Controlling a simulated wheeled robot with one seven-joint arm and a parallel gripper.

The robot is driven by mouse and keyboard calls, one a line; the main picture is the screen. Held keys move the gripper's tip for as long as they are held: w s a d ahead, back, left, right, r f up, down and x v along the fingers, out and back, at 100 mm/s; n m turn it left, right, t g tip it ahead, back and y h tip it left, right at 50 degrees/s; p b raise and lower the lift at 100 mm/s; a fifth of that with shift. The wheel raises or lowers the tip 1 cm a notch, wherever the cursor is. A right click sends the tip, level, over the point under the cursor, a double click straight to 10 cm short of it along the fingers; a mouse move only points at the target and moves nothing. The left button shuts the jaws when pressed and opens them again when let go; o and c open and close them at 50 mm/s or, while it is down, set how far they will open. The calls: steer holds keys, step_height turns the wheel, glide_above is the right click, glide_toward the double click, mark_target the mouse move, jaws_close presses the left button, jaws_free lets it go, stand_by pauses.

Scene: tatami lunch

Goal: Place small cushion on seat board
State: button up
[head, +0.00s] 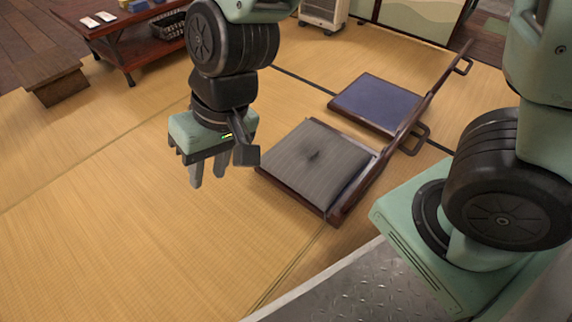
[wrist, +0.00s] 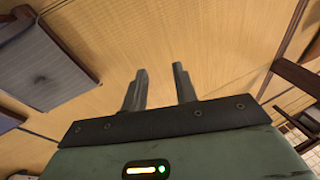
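A small grey striped cushion (head: 314,158) with a dark tuft at its centre lies flat on the dark wooden seat board (head: 294,200) of the nearer legless chair. The board's rim shows along the cushion's near edge. My gripper (head: 209,174) hangs over the tatami just left of this chair, fingers down, apart and empty. In the wrist view the two fingers (wrist: 160,80) have a gap with only mat behind them. The cushion also shows at the left of the wrist view (wrist: 42,65), clear of the fingers.
A second legless chair with a blue seat (head: 377,103) stands just behind the first. A low red-brown table (head: 145,45) with small items is at the back left, near a wooden step (head: 57,84). A white heater (head: 323,12) stands at the back. The left tatami is clear.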

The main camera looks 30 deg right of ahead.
steer(key=s+d+r+n+h, duration=0.3)
steer(key=s+d+r+n, duration=0.1)
steer(key=s+d, duration=0.4)
steer(key=shift+s+d+n+g, duration=0.3)
steer(key=shift+s+n+g, duration=0.1)
steer(key=shift+s, duration=0.1)
step_height(320, 180, up, 54)
steer(key=p, duration=5.3)
steer(key=shift+f, duration=0.25)
